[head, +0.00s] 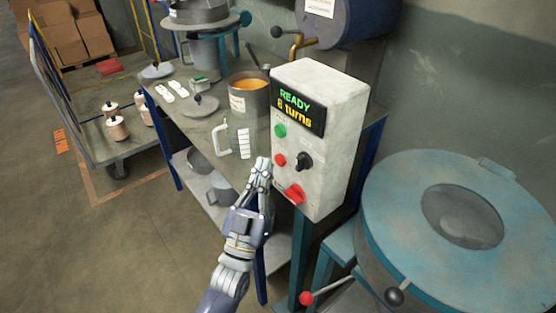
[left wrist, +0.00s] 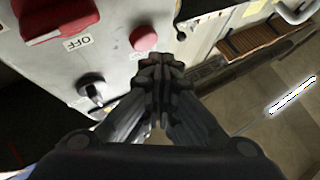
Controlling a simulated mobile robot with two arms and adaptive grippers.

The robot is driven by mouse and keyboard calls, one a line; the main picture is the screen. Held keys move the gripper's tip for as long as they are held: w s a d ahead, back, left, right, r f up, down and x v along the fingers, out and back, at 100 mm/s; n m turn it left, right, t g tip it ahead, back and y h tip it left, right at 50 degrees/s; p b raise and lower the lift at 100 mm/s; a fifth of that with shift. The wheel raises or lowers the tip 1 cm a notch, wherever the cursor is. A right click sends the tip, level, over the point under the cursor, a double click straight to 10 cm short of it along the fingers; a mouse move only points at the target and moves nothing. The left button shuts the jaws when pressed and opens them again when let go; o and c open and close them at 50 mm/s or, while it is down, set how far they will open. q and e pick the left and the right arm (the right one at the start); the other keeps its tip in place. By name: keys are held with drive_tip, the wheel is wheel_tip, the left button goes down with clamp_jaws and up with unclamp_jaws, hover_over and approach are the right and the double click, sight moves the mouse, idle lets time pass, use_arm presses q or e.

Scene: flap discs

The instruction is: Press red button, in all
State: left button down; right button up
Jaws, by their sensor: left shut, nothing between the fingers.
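A larger red switch (head: 294,194) is lower down. My left gripper (head: 262,164) is shut and empty, just left of the red button in the head view. In the left wrist view, the red button (left wrist: 143,38) is just beyond the closed fingertips (left wrist: 159,66); contact cannot be told. My right gripper is not in view.
A blue-grey drum (head: 400,215) with a round lid stands at right. A trolley (head: 100,145) with spools stands at left. Open floor lies at lower left.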

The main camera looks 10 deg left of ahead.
use_arm(q)
drive_tip(key=s+a, duration=0.1)
drive_tip(key=s, duration=0.1)
drive_tip(key=s+a+p, duration=0.1)
drive_tip(key=s+a, duration=0.1)
idle(0.3)
idle(0.5)
